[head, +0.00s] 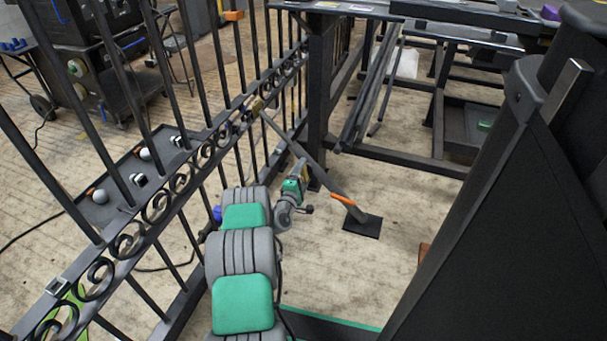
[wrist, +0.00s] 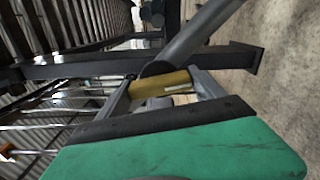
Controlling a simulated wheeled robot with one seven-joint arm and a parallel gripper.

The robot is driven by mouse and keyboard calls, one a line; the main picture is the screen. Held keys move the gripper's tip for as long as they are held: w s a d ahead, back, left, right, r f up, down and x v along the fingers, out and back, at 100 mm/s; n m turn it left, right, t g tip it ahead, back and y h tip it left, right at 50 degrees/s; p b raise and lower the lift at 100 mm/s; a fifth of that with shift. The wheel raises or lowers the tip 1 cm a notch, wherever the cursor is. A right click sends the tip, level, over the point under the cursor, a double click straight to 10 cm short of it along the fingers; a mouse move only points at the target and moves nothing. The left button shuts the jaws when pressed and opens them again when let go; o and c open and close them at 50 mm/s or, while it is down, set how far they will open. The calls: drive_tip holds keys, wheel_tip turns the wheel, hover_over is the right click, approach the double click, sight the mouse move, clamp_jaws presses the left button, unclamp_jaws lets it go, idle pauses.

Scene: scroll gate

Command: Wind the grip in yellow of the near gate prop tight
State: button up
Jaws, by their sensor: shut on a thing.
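The near gate prop (head: 325,180) is a dark slanted bar running from the gate's scroll rail down to a black foot plate (head: 362,225). The yellow grip (wrist: 160,84) is a short cylinder, and it shows clearly in the wrist view. My gripper (wrist: 163,86) is shut on it, one grey finger at each end. A grey tube rises behind the grip to the upper right. In the head view my gripper (head: 300,167) is beside the prop's middle, and the yellow grip cannot be made out between its fingers. An orange sleeve (head: 343,199) sits lower on the prop.
The black gate (head: 165,195) with scrollwork stands along the left. A dark post (head: 320,100) and frame stand behind the prop. A tray (head: 120,185) with small items lies beyond the bars.

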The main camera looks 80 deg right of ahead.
drive_tip(key=o, duration=1.4)
drive_tip(key=shift+c, duration=0.2)
drive_tip(key=a+p, duration=0.3)
drive_tip(key=a, duration=0.4)
drive_tip(key=shift+w+a, duration=0.35)
drive_tip(key=shift+a, duration=0.05)
drive_tip(key=shift+c, duration=0.5)
